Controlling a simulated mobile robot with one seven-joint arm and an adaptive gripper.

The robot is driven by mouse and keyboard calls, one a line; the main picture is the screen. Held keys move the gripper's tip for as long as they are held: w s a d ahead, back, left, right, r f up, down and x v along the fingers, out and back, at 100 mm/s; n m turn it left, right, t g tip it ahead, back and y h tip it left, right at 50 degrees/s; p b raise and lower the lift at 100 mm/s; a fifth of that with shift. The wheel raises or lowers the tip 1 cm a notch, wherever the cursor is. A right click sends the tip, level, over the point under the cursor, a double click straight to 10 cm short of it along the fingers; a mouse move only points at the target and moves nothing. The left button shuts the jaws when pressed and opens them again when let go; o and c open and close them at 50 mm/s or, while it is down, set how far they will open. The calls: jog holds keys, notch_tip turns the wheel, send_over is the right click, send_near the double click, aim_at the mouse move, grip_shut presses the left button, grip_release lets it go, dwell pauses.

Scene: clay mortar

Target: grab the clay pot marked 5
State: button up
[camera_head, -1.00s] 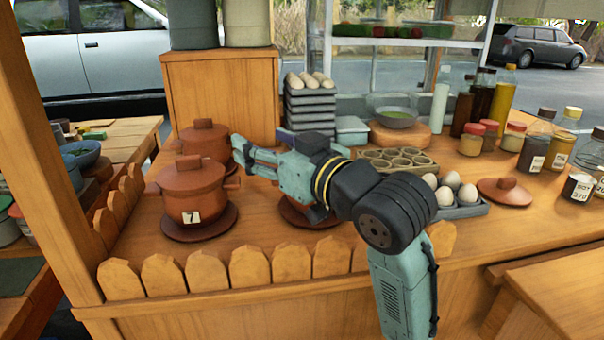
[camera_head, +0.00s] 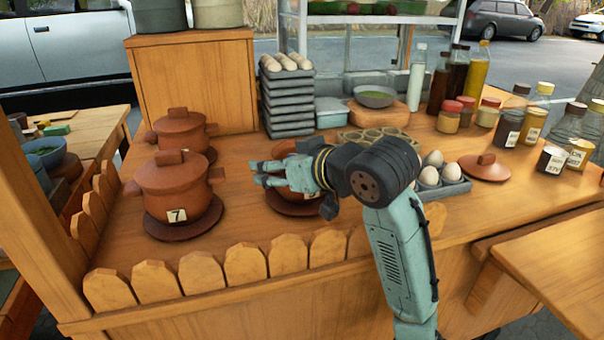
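A brown clay pot (camera_head: 178,196) with a label reading 7 stands lidded on a dark saucer at the counter's left. A second lidded clay pot (camera_head: 180,128) stands behind it; no number shows on it. A third clay pot (camera_head: 283,150) stands to the right on its own saucer (camera_head: 290,208), mostly hidden by my gripper and wrist. Its number cannot be read, and no 5 is visible anywhere. My gripper (camera_head: 258,173) points left in front of this third pot. Its fingers look apart with nothing between them. I cannot tell whether they touch the pot.
A low scalloped wooden fence (camera_head: 245,266) edges the counter's front. Stacked grey trays with eggs (camera_head: 287,90) stand behind. An egg carton (camera_head: 440,184) and a loose clay lid (camera_head: 484,168) lie right of my arm. Bottles and jars (camera_head: 507,128) crowd the back right.

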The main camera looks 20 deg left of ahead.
jog(key=shift+x, duration=1.15)
jog(key=shift+c, duration=0.5)
grip_shut()
jog(key=shift+r, duration=0.1)
